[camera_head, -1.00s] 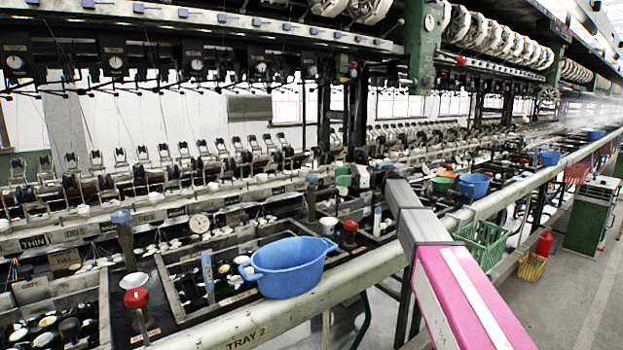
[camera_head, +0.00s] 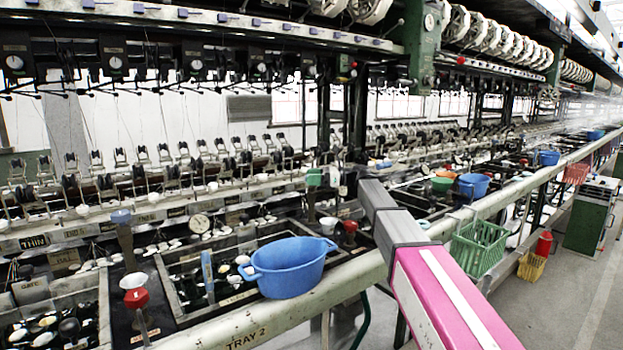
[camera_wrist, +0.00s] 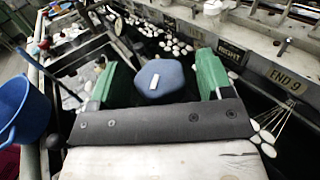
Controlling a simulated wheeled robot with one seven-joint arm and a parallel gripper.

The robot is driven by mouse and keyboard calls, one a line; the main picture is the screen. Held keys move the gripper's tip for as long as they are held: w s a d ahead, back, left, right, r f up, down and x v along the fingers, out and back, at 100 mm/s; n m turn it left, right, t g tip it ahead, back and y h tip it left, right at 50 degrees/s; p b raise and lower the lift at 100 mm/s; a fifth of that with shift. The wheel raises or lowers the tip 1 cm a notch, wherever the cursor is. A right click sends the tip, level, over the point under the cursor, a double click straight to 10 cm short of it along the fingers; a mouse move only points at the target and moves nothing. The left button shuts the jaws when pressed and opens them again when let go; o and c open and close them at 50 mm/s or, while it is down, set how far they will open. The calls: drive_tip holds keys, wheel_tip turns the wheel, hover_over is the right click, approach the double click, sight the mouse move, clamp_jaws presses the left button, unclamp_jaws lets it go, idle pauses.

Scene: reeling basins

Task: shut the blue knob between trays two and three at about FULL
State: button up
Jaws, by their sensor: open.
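The blue knob (camera_wrist: 160,80) shows in the wrist view as a many-sided blue cap with a pale mark on top. It sits between the two green fingers of my gripper (camera_wrist: 158,77), which is open, with no clear grip on it. The knob looks nearer the left finger; contact cannot be told. The TRAY 2 label (camera_head: 245,339) is on the front rail. The FULL mark by this knob is not readable.
A blue basin (camera_head: 290,268) stands on the front rail, and shows at the left of the wrist view (camera_wrist: 22,105). A red knob (camera_head: 349,227) stands just right of the post. Another blue knob (camera_head: 121,216) is farther left. END 9 and RIGHT plates line the trough's back.

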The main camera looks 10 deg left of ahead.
drive_tip(key=shift+a, duration=0.2)
drive_tip(key=c, duration=0.9)
drive_tip(key=shift+c, duration=0.2)
drive_tip(key=shift+s+m+t, duration=0.15)
drive_tip(key=shift+m+t, duration=0.25)
drive_tip(key=shift+t, duration=0.2)
drive_tip(key=m+t, duration=0.2)
drive_tip(key=t, duration=0.2)
drive_tip(key=shift+s+m+y, duration=0.1)
drive_tip(key=shift+m+y, duration=0.2)
drive_tip(key=shift+m, duration=0.1)
drive_tip(key=shift+m+t+h, duration=0.4)
drive_tip(key=shift+m+t, duration=0.7)
drive_tip(key=shift+t, duration=0.65)
drive_tip(key=shift+m+t+h, duration=0.4)
drive_tip(key=shift+m+t, duration=0.7)
drive_tip(key=shift+t, duration=0.65)
drive_tip(key=shift+w, duration=0.2)
